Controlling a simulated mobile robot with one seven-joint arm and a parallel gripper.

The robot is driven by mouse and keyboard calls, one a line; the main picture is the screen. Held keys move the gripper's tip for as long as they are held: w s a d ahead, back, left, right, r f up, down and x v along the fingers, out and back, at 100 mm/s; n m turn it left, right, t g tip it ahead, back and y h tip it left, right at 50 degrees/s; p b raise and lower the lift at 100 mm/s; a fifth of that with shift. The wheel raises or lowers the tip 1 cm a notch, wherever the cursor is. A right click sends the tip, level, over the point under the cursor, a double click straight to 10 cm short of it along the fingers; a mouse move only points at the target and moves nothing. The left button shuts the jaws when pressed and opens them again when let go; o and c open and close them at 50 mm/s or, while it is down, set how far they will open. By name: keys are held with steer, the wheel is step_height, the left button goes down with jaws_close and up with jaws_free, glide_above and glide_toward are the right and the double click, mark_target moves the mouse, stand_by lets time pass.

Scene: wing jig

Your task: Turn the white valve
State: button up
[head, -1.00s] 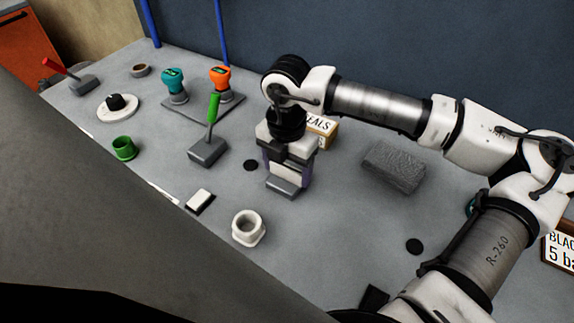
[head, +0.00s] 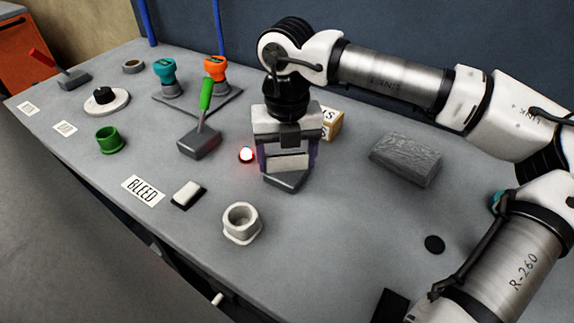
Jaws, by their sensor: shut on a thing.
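My gripper (head: 287,166) points down at the middle of the bench. Its fingers are shut on a white block-like part, which I take to be the white valve (head: 288,161). A finger stands on each side of it. The valve sits on a small grey base (head: 286,181) on the bench top. The gripper body hides the valve's upper part, so its exact turn angle is hard to tell. Just left of the gripper, a small round lamp (head: 246,154) glows red and white.
Left of the gripper stands a green-handled lever (head: 205,100). Teal (head: 164,72) and orange (head: 216,69) knobs are behind it. A white ring-like fitting (head: 241,222) and a white rocker switch (head: 187,194) are in front. A grey block (head: 406,159) lies right; a box (head: 331,122) stands behind.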

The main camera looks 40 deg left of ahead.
mark_target(286, 155)
steer(key=n+b, duration=0.2)
steer(key=n, duration=0.2)
steer(key=shift+f+n, duration=0.1)
steer(key=shift+n, duration=0.3)
steer(key=n+b, duration=0.1)
steer(key=n, duration=0.4)
steer(key=shift+b, duration=0.3)
steer(key=o, duration=1)
step_height(286, 155, up, 14)
steer(key=shift+r, duration=0.1)
stand_by(0.4)
